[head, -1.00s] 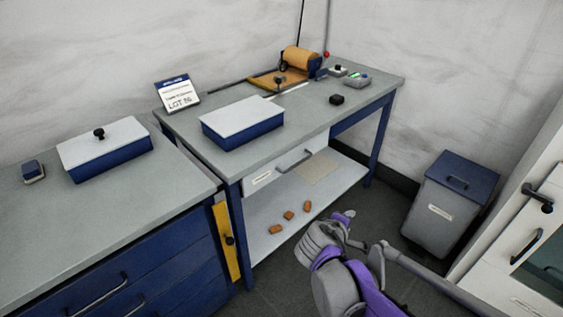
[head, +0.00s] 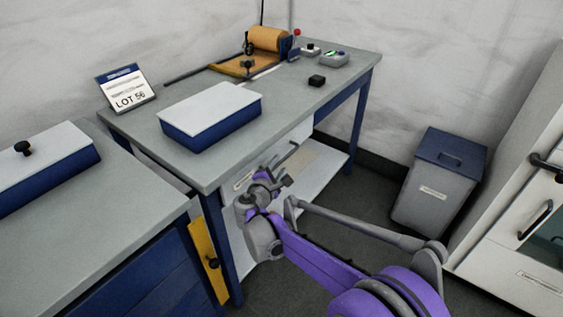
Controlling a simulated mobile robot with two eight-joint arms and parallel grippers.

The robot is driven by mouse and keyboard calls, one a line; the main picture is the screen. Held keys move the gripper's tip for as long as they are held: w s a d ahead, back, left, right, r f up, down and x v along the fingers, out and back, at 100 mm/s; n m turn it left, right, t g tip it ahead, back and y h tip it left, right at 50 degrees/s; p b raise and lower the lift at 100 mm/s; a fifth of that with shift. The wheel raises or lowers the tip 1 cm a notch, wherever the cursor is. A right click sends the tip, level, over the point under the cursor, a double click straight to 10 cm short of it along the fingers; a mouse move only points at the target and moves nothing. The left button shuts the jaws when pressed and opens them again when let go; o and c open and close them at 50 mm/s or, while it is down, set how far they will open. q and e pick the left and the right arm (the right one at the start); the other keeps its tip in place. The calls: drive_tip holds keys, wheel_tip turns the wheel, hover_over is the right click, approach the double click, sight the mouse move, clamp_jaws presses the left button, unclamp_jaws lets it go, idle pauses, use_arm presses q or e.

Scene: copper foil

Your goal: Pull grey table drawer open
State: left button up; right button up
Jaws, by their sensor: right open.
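The grey table (head: 225,165) stands against the wall on blue legs. Its pale drawer front (head: 301,133) sits under the tabletop, with a small label (head: 243,181) at its left end and a dark grey bar handle (head: 287,154). The drawer looks closed. My right gripper (head: 279,177) is open and just in front of the drawer, close below the handle. It hides part of the drawer front, and I cannot tell whether it touches the handle. My left gripper is not in view.
A blue box with a white lid (head: 213,107) and a LOT 56 sign (head: 126,88) stand on the table. A lower shelf (head: 318,172) lies beneath. A blue cabinet (head: 150,275) is at left, a grey bin (head: 438,190) at right. Floor between is partly free.

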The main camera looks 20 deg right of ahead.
sight(282, 160)
drive_tip(key=shift+b+x, duration=0.4)
drive_tip(key=shift+x, duration=1.95)
drive_tip(key=shift+c, duration=0.2)
drive_tip(key=shift+a, duration=0.1)
clamp_jaws()
